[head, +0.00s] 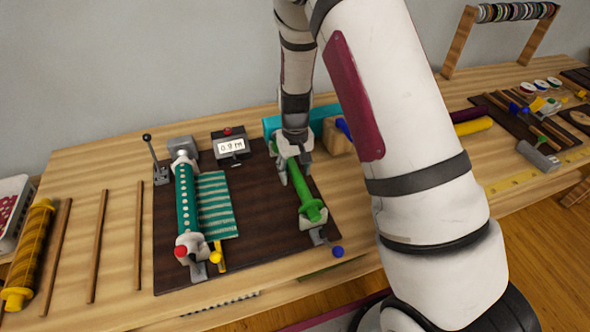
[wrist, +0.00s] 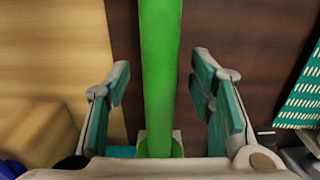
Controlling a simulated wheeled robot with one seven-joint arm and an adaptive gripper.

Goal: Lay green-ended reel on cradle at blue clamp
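The green reel (head: 301,186) lies along the right part of the dark board (head: 255,240). Its near green end rests at a pale cradle (head: 310,222), with a blue-knobbed clamp (head: 337,251) beside it. The reel's far end is partly hidden by my gripper (head: 293,172). In the wrist view, my gripper (wrist: 160,75) is open. Its teal-padded fingers stand on both sides of the reel's green core (wrist: 160,60), with visible gaps. A pale support shows around the reel low in that view.
A teal reel (head: 184,198) with striped fabric (head: 215,205) sits left on the board, with red and yellow knobs near it. A counter (head: 231,145) reading 0.9 m and a lever (head: 155,160) stand behind. Wooden sticks and a yellow roll (head: 28,250) lie farther left.

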